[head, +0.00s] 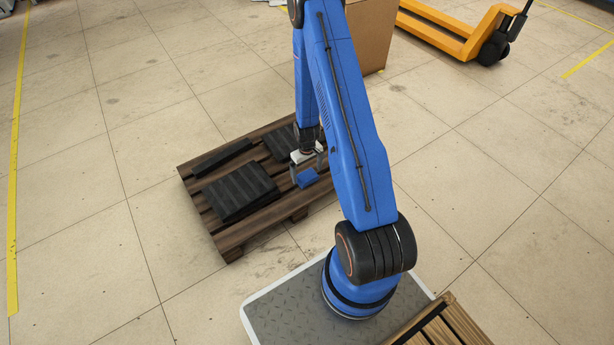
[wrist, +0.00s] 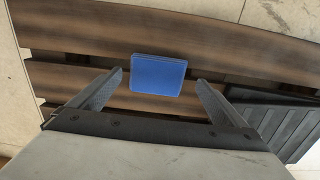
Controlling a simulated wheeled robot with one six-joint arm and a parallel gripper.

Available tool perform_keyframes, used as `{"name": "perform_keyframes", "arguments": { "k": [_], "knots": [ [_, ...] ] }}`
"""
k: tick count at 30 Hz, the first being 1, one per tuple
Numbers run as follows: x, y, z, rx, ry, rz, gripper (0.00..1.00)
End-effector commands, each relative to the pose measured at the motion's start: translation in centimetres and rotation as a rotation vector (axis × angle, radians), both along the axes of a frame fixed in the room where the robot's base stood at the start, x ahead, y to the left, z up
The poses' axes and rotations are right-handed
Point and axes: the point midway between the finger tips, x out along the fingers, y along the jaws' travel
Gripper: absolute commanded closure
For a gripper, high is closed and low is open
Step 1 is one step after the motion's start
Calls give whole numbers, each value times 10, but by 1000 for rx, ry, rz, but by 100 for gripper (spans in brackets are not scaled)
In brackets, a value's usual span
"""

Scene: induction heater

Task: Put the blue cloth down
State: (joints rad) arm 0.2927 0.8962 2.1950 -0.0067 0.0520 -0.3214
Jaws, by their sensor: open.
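The blue cloth (wrist: 158,75) shows as a small flat folded square on the brown slats of a wooden pallet. It also shows in the head view (head: 307,178), near the pallet's right side. My gripper (wrist: 160,80) is open, with one finger on each side of the cloth and a gap on both sides. In the head view my gripper (head: 307,174) is low over the pallet (head: 232,238), just at the cloth. Whether the cloth lies fully flat on the slats is hard to tell.
Black ribbed pieces lie on the pallet: a large one (head: 240,192), a narrow one (head: 221,157) and one partly behind my gripper (head: 281,143). A cardboard box (head: 372,35) and a yellow pallet jack (head: 440,28) stand behind. The floor left of the pallet is clear.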

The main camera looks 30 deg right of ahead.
Motion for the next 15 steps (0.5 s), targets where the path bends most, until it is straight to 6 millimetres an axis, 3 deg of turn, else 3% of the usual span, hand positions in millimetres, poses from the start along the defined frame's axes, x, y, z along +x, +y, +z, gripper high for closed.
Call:
{"name": "perform_keyframes", "arguments": {
  "k": [9,15],
  "knots": [
    [1,-1,51,-1,-4,0,4],
    [1,-1,75,-1,-3,0,4]
  ]
}}
